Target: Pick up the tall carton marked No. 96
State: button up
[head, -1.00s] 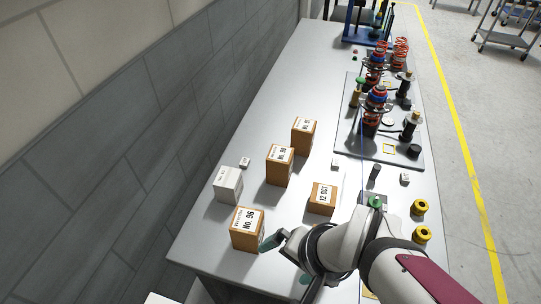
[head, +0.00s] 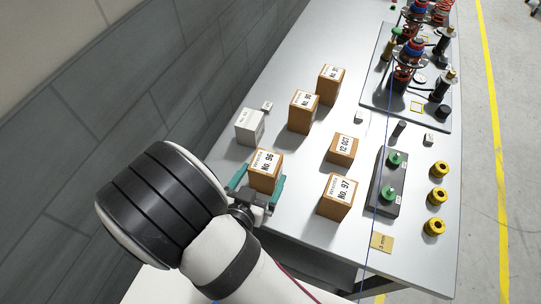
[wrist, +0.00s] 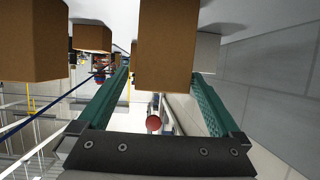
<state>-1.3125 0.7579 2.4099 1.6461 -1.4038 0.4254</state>
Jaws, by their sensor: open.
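The carton marked No. 96 (head: 264,172) is a brown box with a white label on top, standing upright near the front left of the table. My gripper (head: 260,178) is open, with one green finger on each side of this carton. In the wrist view the carton (wrist: 165,45) shows between the fingers of my gripper (wrist: 160,78). A narrow gap shows by the left finger there; whether the right finger touches, I cannot tell. The carton's lower front is partly hidden in the head view.
Brown cartons marked No. 97 (head: 336,196), 12 OCT (head: 343,149) and No. 90 (head: 303,112) stand nearby, with another brown one (head: 330,85) behind. A white box (head: 250,126) is close behind No. 96. A dark block with green knobs (head: 375,188) lies right.

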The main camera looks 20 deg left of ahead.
aim_at(269, 160)
jog(key=x, duration=0.7)
jog(key=shift+w+a+f, duration=0.15)
grip_shut()
